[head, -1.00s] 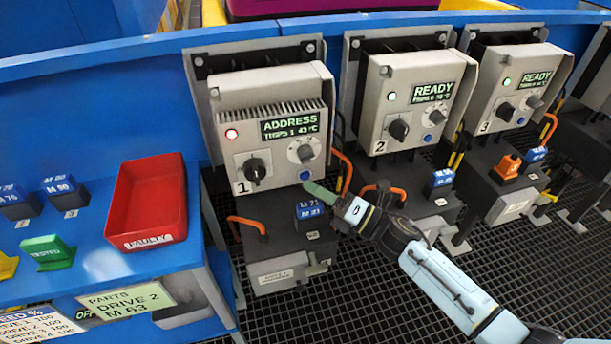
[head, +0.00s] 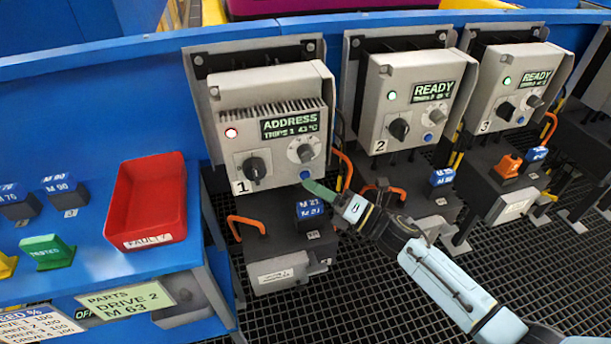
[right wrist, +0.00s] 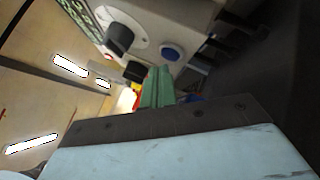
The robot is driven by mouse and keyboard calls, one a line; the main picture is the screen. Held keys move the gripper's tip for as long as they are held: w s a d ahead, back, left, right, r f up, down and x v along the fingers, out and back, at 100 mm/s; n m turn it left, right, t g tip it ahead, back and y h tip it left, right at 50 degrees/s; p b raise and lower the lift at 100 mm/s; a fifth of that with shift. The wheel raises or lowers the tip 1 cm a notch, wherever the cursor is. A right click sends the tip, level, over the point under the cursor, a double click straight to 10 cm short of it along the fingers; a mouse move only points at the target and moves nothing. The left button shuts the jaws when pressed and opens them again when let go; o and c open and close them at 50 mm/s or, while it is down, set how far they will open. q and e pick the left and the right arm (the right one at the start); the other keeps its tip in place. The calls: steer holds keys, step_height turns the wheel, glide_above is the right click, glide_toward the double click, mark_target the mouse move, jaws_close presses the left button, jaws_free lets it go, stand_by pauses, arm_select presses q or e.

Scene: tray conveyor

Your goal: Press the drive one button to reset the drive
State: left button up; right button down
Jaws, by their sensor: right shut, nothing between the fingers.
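Drive one (head: 272,140) is the grey box at the left, marked 1, with a lit red lamp (head: 231,133) and a display (head: 290,125) reading ADDRESS. Its round blue button (head: 305,175) is at the lower right of its face, below a grey knob (head: 305,153). The button also shows in the right wrist view (right wrist: 172,52). My right gripper (head: 310,184) is shut and empty, its green fingertips just below and right of the button. In the right wrist view the green fingers (right wrist: 157,85) point up beside the button; I cannot tell whether they touch it. My left gripper is not in view.
Drives two (head: 412,100) and three (head: 515,90) stand to the right with green lamps and READY displays. A red FAULTY tray (head: 150,195) sits on the blue bench at the left.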

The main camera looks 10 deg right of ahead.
steer(key=shift+w, duration=0.2)
steer(key=shift+w+b, duration=0.3)
steer(key=shift+w, duration=0.15)
stand_by(0.6)
steer(key=shift+s, duration=0.1)
steer(key=shift+s+p, duration=0.35)
steer(key=shift+s, duration=0.4)
steer(key=shift+s+d+p, duration=0.1)
steer(key=shift+s+p, duration=0.75)
steer(key=shift+s, duration=1.7)
